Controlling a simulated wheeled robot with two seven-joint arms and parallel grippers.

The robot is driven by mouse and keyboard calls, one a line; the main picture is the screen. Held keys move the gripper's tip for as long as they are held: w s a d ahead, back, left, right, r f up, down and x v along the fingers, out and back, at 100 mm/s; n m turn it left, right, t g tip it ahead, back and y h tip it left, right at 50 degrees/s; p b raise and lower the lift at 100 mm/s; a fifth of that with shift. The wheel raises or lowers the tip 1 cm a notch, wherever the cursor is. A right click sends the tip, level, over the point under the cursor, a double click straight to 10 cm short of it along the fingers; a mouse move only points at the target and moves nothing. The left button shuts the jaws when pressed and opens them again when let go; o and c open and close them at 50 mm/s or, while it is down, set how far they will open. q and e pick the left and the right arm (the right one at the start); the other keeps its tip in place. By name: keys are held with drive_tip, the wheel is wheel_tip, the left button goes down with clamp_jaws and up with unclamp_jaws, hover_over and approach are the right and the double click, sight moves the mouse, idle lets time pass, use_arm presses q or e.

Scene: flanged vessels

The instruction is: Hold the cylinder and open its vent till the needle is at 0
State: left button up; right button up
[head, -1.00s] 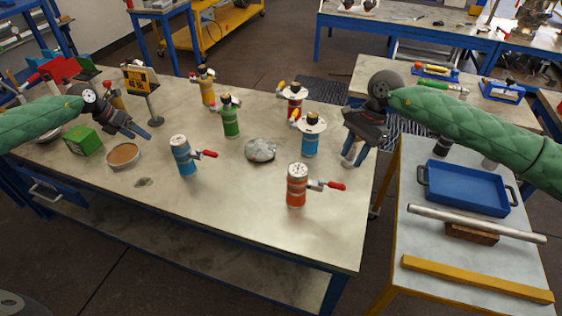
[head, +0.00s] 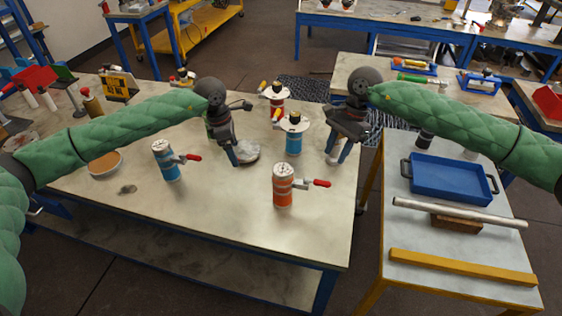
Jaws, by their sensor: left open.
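An orange cylinder (head: 282,189) with a gauge-like top and a red-handled lever (head: 320,183) stands upright at the table's front right. A similar blue cylinder (head: 166,163) with a red-handled lever (head: 191,157) stands left of it. The needles are too small to read. My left gripper (head: 236,157) is open and empty, between these two cylinders and farther back, in front of a grey stone-like lump (head: 248,153). My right gripper (head: 337,156) is open and empty near the table's right edge, behind and right of the orange cylinder.
A blue cylinder with a white disc (head: 293,142) and a red one (head: 277,104) stand behind. My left arm partly hides a green cylinder. A brown-filled bowl (head: 105,163) is at left. A side table holds a blue tray (head: 452,181). The front table area is clear.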

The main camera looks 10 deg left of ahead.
sight(281, 168)
use_arm(q)
drive_tip(key=s+d+m, duration=0.1)
drive_tip(key=d, duration=0.3)
drive_tip(key=s+d+m+y, duration=0.1)
drive_tip(key=d+m, duration=0.1)
drive_tip(key=d, duration=0.3)
drive_tip(key=s+d+m+y, duration=0.1)
drive_tip(key=d, duration=0.4)
drive_tip(key=shift+s+d+m, duration=0.2)
drive_tip(key=shift+d+m, duration=0.05)
drive_tip(key=shift+m, duration=0.05)
drive_tip(key=shift+s+d+f+y, duration=0.1)
drive_tip(key=shift+s+d+y, duration=0.05)
drive_tip(key=shift+d+y, duration=0.2)
drive_tip(key=shift+f, duration=3.85)
drive_tip(key=c, duration=1.5)
